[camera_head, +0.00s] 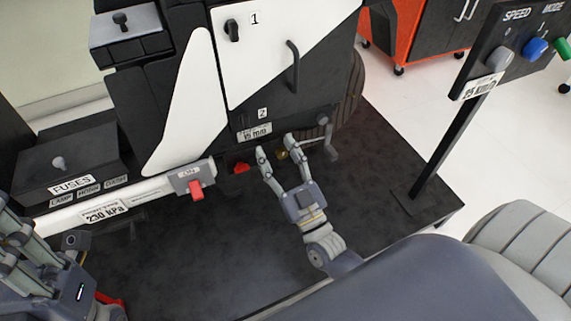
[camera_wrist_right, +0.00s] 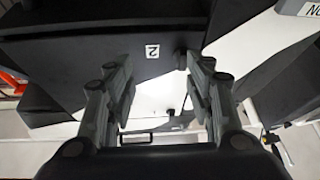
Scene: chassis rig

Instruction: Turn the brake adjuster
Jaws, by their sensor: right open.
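No part is legibly marked as the brake adjuster. Low on the black chassis, under the panel marked 2 (camera_head: 262,113), are a red knob (camera_head: 238,168), a small brass-coloured knob (camera_head: 281,155) and a dark crank-like lever (camera_head: 330,148). My right gripper (camera_head: 276,147) is open, its fingers pointing at the chassis. In the head view the brass knob shows between the fingers, close to the right one; I cannot tell whether they touch. In the right wrist view the gripper (camera_wrist_right: 158,70) is open and empty, with the "2" label upside down beyond it. My left gripper (camera_head: 20,245) is partly cut off at the lower left.
A white bar with a red switch (camera_head: 196,189) runs along the left. A fuse box (camera_head: 68,160) stands at the far left. A control post with SPEED and MODE knobs (camera_head: 498,57) stands at the right. The dark platform (camera_head: 400,160) is clear between post and chassis.

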